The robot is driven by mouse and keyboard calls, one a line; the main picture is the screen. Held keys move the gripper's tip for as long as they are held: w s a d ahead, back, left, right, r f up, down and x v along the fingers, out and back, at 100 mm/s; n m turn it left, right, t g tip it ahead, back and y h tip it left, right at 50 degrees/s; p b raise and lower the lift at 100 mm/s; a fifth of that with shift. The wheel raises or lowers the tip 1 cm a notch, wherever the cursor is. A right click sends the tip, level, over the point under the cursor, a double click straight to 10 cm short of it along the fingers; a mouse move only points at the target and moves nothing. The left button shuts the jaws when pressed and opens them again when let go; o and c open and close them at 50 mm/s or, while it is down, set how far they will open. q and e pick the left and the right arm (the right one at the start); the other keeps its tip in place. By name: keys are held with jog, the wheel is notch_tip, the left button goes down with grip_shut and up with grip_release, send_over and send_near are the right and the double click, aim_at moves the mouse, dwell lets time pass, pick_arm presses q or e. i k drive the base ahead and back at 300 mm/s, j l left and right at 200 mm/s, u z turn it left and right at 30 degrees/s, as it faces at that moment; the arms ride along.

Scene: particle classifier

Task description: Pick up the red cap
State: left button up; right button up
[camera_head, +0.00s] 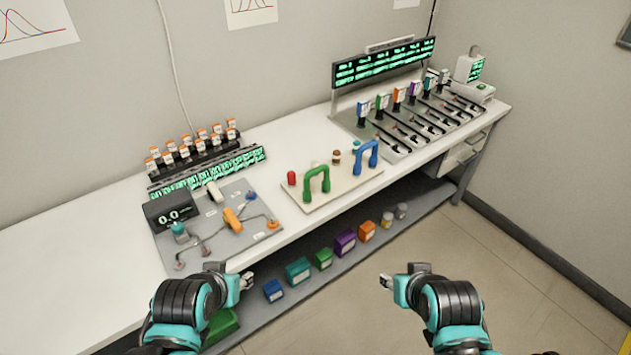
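The red cap (291,178) is a small upright red piece at the left end of a cream board (325,198) on the white bench. It stands just left of a green arch (316,181). My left gripper (247,281) is in front of the bench's front edge, below and left of the cap, and apart from it. My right gripper (385,281) is over the floor in front of the bench, to the right of and below the cap. Both fingertips are too small to show whether they are open or shut. Neither gripper touches the cap.
A blue arch (367,157) and small brown and teal pieces share the board. A grey instrument plate (215,240) lies left of it. A vial rack (195,155) stands behind. Several coloured boxes sit on the lower shelf (330,257). The bench's left end is clear.

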aim_at(291, 175)
jog(key=i+l+u, duration=0.35)
jog(key=i+l, duration=0.25)
jog(key=i+l+u, duration=0.3)
jog(key=i+l, duration=0.3)
jog(key=l, duration=0.2)
